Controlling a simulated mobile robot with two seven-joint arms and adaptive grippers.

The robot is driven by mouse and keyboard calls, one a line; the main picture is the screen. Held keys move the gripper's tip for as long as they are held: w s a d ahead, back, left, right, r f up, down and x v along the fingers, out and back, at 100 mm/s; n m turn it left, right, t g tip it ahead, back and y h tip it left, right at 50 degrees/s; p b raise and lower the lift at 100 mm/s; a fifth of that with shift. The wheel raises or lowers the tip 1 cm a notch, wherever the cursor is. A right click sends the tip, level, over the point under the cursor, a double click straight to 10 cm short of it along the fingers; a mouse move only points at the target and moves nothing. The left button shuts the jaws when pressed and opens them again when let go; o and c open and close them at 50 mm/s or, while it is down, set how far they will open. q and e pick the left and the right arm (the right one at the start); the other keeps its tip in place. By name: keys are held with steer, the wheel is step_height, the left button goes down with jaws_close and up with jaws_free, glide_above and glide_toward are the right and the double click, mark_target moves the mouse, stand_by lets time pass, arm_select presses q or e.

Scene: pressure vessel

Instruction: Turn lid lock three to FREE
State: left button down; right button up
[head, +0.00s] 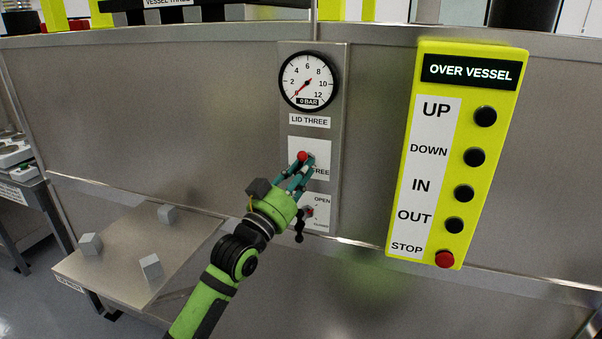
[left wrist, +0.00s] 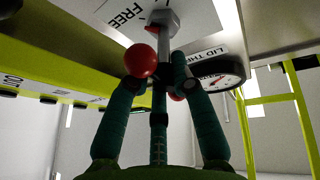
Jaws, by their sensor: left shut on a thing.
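The lid lock three handle has a red ball knob (head: 303,156) in front of a white plate (head: 323,150) whose FREE label is partly covered. My left gripper (head: 301,173) reaches up to it from below and is shut on the handle. In the left wrist view the red knob (left wrist: 141,60) sits at the fingers of my left gripper (left wrist: 155,72), with a grey hub (left wrist: 162,19) above. The fingers hide part of the lever, so I cannot tell its exact angle. The gauge (head: 308,80) above LID THREE reads about 0 bar. My right gripper is not in view.
A yellow OVER VESSEL button panel (head: 434,245) hangs to the right. A low shelf (head: 118,268) with several grey blocks stands at the left.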

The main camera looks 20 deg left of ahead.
arm_select(q)
steer(key=shift+d+f+n+t+y, duration=0.1)
steer(key=shift+n+t+y, duration=0.45)
steer(key=shift+n, duration=0.95)
steer(key=c, duration=1.1)
jaws_free()
steer(key=v, duration=1.2)
